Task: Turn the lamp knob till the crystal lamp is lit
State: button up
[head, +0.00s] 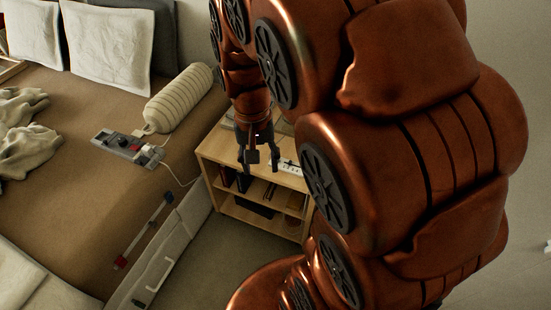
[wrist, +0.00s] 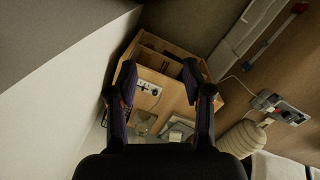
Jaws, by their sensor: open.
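My gripper (head: 259,168) is open and empty above the wooden nightstand (head: 225,148). Its two fingers spread apart in the wrist view (wrist: 160,74). A small white panel (head: 288,167) with dark marks lies on the nightstand top. In the wrist view this panel (wrist: 148,87) shows a small dark knob-like part, seen between the fingers and apart from them. A glassy object (wrist: 143,124), possibly the crystal lamp, stands on the nightstand nearer the palm. It is dim, with no visible glow. In the head view my arm hides much of the nightstand top.
A cord runs toward the nightstand. A white case with a handle (head: 160,262) is beside the bed. The nightstand shelves hold dark items.

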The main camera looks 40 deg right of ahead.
jog(key=w+d+f+m+b, duration=0.2)
jog(key=w+d+f+m, duration=0.2)
jog(key=w+d+f, duration=0.3)
jog(key=w+d+f+m+b, duration=0.3)
jog(key=w+d+f, duration=0.4)
jog(key=f, duration=0.3)
jog(key=w+d+f+m+t+b, duration=0.1)
jog(key=w+d+f+m+b, duration=0.1)
jog(key=w+d+f+m, duration=0.2)
jog(key=shift+w+d+f+m+b, duration=0.1)
jog(key=shift+w+d+f, duration=0.4)
jog(key=shift+w+f, duration=0.3)
jog(key=shift+w+d+f+m+b, duration=0.15)
jog(key=shift+w+d+f, duration=0.35)
jog(key=shift+w+f, duration=0.35)
jog(key=shift+w+d+f+m+b, duration=0.1)
jog(key=shift+w+d+f, duration=0.5)
jog(key=shift+f, duration=0.3)
jog(key=shift+w+d+f, duration=0.2)
jog(key=shift+w+f, duration=0.15)
jog(key=shift+f, duration=0.3)
jog(key=shift+f+p, duration=0.4)
jog(key=shift+f, duration=3.35)
jog(key=shift+c, duration=0.3)
grip_shut()
